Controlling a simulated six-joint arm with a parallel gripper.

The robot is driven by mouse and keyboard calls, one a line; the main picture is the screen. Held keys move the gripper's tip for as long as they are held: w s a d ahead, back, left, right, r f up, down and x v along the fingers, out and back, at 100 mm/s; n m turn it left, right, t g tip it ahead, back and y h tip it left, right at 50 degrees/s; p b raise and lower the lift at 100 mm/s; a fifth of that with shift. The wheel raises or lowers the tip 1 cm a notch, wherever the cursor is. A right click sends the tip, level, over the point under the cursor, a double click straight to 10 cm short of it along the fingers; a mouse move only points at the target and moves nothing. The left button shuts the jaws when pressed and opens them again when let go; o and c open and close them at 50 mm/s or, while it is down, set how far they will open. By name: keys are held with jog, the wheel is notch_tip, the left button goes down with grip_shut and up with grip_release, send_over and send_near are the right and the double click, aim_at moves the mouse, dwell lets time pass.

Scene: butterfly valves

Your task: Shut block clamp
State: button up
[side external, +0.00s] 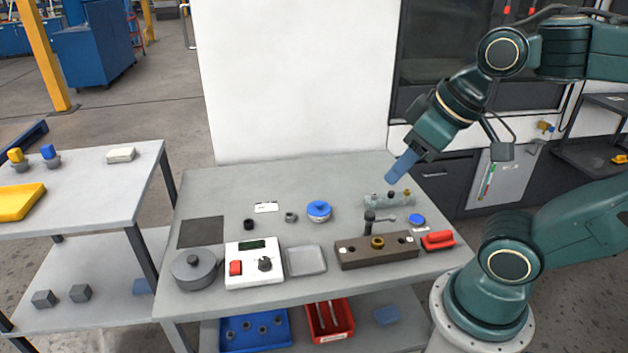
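A long dark brown block (352,252) lies near the front right of the grey table. It has round holes in its top and a brass ring (377,243) at its middle. A red handle (438,240) lies low at the block's right end; I cannot tell whether it is joined to the block. A dark upright post with a grey lever (386,217) stands at the block's back edge. Which part is the clamp, and whether it is open, is unclear. My gripper (399,171), with blue fingers, hangs above the table behind the block, apart from it. Its finger gap cannot be made out.
A pale green valve body (376,201) lies below my gripper. A blue disc (417,219), a blue-topped round part (319,210), a white control box (254,263), a grey tray (306,261) and a round grey pot (196,268) share the table.

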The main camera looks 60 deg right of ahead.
jog(key=shift+o, duration=1)
jog(key=shift+w+d, duration=0.15)
jog(key=shift+w, duration=0.15)
jog(key=m+g, duration=0.6)
jog(key=m, duration=0.1)
send_over(370, 214)
notch_tip(370, 214, down, 20)
jog(key=shift+d, duration=0.15)
jog(key=shift+f, duration=0.15)
jog(key=shift+f, duration=6.8)
